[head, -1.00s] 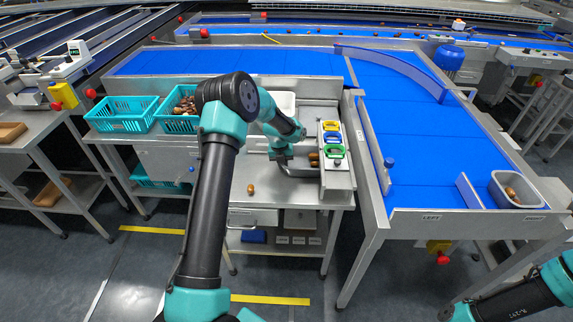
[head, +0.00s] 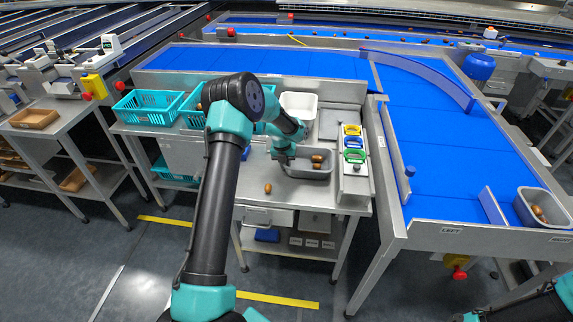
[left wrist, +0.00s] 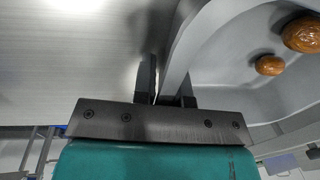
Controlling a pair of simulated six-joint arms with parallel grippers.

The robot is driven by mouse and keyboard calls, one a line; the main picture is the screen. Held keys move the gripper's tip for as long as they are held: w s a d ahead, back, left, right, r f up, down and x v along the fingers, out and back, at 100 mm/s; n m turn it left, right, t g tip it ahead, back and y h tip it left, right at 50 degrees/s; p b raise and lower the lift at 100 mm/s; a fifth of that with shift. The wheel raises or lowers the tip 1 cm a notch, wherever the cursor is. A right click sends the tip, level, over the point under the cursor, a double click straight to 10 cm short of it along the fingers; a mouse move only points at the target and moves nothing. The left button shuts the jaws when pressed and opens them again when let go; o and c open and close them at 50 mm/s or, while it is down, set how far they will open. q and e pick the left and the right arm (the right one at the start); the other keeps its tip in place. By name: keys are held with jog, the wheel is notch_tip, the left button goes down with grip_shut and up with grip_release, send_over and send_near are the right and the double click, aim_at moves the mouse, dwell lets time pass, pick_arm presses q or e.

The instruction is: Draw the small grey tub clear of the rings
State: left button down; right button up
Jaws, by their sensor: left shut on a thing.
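The small grey tub (head: 300,174) stands on the steel bench with a few brown dates (head: 317,158) in it. It also shows in the left wrist view (left wrist: 215,75), with two dates inside. My left gripper (head: 283,158) is at the tub's left end. In the left wrist view its fingers (left wrist: 168,90) are shut on the tub's wall, one on each side. The yellow ring (head: 352,130), blue ring (head: 353,143) and green ring (head: 354,156) sit on a stand just right of the tub. The tub's right end shows left of the stand. My right gripper is out of frame.
A loose date (head: 268,188) lies on the bench front. A white tub (head: 299,104) stands behind. Teal baskets (head: 146,107) are at left. Another grey tub (head: 532,216) with dates stands at the blue belt's right end.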

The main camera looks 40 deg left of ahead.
pick_arm(q)
jog(key=c, duration=1.1)
grip_release()
jog(key=shift+r, duration=0.1)
notch_tip(320, 180, up, 17)
jog(key=s+a, duration=0.1)
jog(key=a, duration=0.1)
